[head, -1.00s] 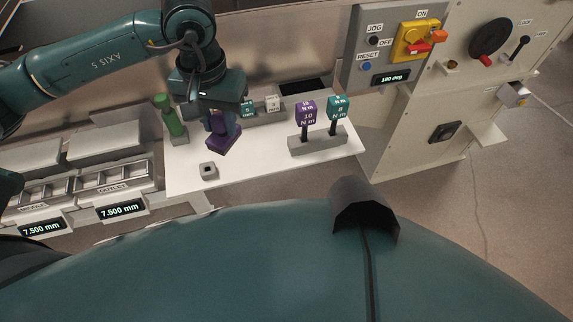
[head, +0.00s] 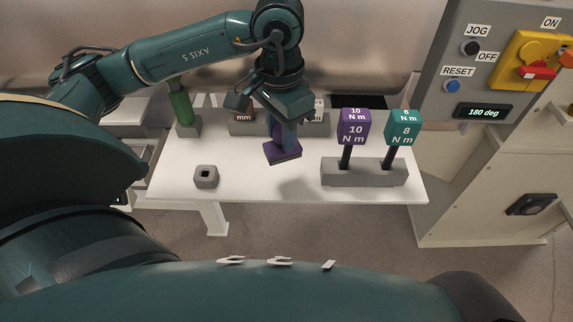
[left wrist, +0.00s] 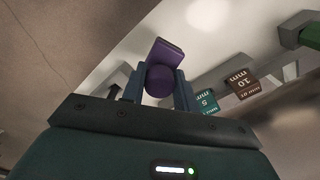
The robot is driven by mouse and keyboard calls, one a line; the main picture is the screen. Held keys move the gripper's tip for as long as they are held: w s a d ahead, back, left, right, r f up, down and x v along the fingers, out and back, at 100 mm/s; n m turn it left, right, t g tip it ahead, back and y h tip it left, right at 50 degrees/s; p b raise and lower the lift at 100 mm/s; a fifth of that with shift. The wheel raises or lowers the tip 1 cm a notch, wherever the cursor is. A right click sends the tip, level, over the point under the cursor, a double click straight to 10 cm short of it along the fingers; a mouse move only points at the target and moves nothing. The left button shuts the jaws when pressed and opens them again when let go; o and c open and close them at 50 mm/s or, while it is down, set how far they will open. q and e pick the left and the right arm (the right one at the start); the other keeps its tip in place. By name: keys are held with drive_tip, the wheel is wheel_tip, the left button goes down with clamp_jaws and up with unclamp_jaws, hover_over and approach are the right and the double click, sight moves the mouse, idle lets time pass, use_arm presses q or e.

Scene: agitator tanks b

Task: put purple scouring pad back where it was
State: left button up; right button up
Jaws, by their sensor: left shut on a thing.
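The purple scouring pad (head: 283,152) is a purple block with a rounded purple grip. My left gripper (head: 283,128) is shut on it and holds it above the white table (head: 240,182), near the middle. In the left wrist view the pad (left wrist: 168,52) sits between the two blue-grey fingers, its grip clasped and its flat block pointing away. A small grey holder (head: 206,177) with a dark square hole stands empty on the table, left of and nearer than the pad. My right gripper is not in view.
A grey rack (head: 364,173) holds a purple (head: 353,128) and a teal (head: 402,128) torque tool at right. A green-handled tool (head: 181,105) stands in a grey block at back left. Labelled blocks sit behind the gripper. A control panel (head: 480,60) is at far right.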

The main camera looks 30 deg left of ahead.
sight(282, 160)
use_arm(q)
wheel_tip(282, 160, down, 3)
drive_tip(key=shift+s+r, duration=0.1)
drive_tip(key=shift+f, duration=2.15)
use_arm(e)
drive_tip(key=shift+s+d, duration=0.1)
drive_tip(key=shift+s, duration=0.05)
use_arm(q)
drive_tip(key=shift+b, duration=0.3)
drive_tip(key=shift+f, duration=0.25)
drive_tip(key=o, duration=0.9)
drive_tip(key=shift+r, duration=0.15)
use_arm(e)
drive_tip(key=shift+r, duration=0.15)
